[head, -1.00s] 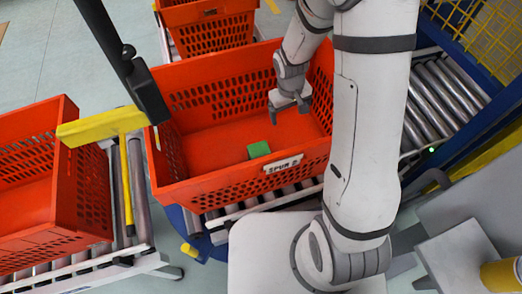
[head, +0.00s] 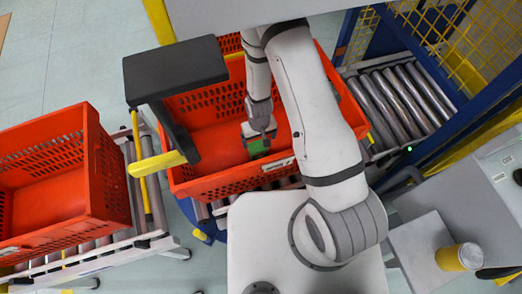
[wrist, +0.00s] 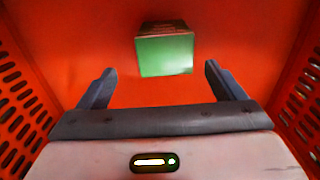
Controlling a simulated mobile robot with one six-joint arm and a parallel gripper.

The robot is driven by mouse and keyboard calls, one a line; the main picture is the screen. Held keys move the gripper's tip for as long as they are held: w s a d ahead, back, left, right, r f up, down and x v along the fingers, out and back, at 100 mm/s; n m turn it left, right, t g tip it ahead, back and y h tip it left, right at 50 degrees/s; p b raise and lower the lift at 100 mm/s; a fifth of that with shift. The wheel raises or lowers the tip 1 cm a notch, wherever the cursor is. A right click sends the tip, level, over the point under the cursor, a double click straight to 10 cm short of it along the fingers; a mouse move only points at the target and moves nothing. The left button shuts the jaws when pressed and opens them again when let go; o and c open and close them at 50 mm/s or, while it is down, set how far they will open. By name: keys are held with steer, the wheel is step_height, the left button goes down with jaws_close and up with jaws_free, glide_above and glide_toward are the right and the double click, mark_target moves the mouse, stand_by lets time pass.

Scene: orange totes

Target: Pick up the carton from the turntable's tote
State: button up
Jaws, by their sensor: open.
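The carton is a small green box (wrist: 165,54) with a brownish top edge, lying on the floor of the orange tote. In the head view the carton (head: 257,147) shows partly, with my gripper over it. The tote (head: 222,180) stands on the turntable's rollers. My gripper (wrist: 158,88) is open and empty inside the tote. In the wrist view the carton lies just beyond the fingertips, between their lines and a little right of centre. I cannot tell the exact height of the fingers above it.
Another orange tote (head: 45,195) stands on rollers at the left. A dark post with a flat head (head: 175,72) and a yellow bar (head: 157,164) stand near the tote's left side. Rollers (head: 405,100) and a blue frame are at the right. The tote's walls surround my gripper.

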mark_target(258, 145)
steer(key=shift+s+a+f+b, duration=0.1)
steer(key=shift+a+f+b, duration=0.05)
steer(key=shift+f+b, duration=1.4)
steer(key=shift+s+a+f+b, duration=0.1)
steer(key=shift+a+f+b, duration=0.05)
steer(key=shift+f+b, duration=1.35)
steer(key=shift+c, duration=0.2)
steer(key=c, duration=1.2)
